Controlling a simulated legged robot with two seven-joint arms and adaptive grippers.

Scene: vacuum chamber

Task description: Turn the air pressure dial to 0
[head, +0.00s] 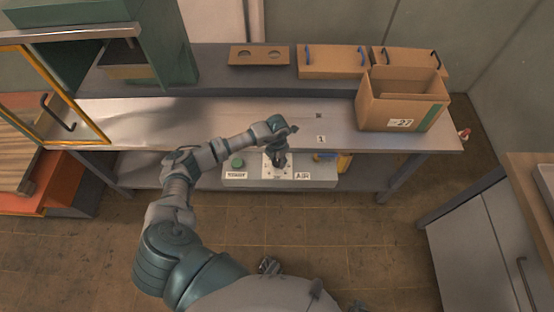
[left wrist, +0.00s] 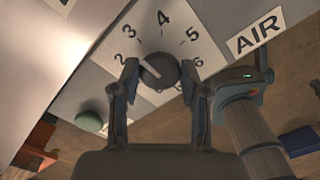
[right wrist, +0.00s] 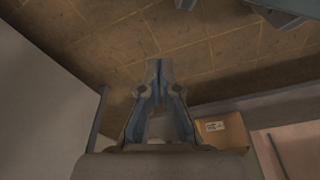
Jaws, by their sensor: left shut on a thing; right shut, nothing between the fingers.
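The dark round air pressure dial (left wrist: 160,72) sits on a white plate (left wrist: 182,30) with the numbers 2 to 6 visible; lower numbers are hidden. Its pale pointer line aims up-left, near the 2 and slightly toward the 3. An AIR label (left wrist: 257,33) is beside the plate. My left gripper (left wrist: 159,68) is shut on the dial, one finger on each side. In the head view my left gripper (head: 279,158) reaches down over the plate and largely covers the dial. My right gripper (right wrist: 160,70) is shut and empty above the tiled floor.
A green button (head: 237,162) is left of the dial on the same grey panel. The bench (head: 210,122) rises behind it, with an open cardboard box (head: 402,112) at right. A yellow object (head: 344,162) stands right of the panel. A grey cabinet (head: 480,245) is at right.

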